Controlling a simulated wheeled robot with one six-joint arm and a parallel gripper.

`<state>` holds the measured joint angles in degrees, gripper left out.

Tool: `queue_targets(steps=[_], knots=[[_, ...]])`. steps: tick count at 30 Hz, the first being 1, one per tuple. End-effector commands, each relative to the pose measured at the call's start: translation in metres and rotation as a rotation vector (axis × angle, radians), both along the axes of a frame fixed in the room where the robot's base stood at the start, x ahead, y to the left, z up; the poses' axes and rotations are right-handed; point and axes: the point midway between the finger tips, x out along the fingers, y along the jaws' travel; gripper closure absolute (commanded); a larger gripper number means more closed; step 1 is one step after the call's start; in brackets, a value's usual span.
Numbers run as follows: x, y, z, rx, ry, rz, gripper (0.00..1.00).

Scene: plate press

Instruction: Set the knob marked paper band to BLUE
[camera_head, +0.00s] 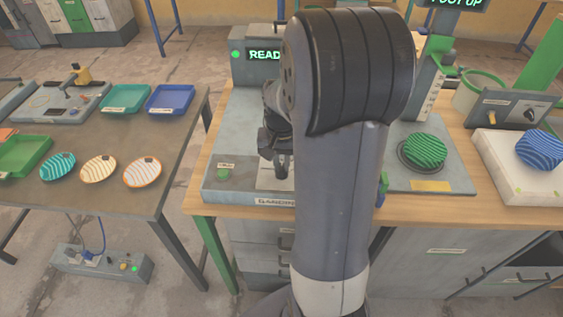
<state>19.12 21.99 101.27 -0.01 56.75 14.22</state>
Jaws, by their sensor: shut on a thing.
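My gripper (281,160) is partly behind my own arm, pointing down over the grey machine base (235,182) on the wooden bench. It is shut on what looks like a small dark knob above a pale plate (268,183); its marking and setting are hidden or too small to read. I cannot tell whether this is the paper band knob. A tilted dark panel (513,108) at the right carries a black knob (529,115) and a pale lever-like part; its labels are unreadable.
A green striped disc (425,149) sits on a round base, right of my arm. A blue striped disc (541,150) lies on a white block. The left table (112,200) holds trays and striped plates.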

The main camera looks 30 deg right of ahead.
Motion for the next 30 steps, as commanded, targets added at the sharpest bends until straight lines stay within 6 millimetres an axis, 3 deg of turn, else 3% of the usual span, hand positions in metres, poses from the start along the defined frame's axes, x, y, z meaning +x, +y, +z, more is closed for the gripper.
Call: queue_targets(steps=[14,15,22,30], knots=[[0.0002,-0.0001,0.0005,-0.001,-0.001,-0.013,1.00],[0.0002,0.0000,0.0005,0.000,-0.001,-0.013,0.86],[0.0002,-0.0001,0.0003,-0.001,-0.001,-0.013,0.67],[0.0003,-0.0002,0.0017,-0.001,-0.001,-0.012,0.66]])
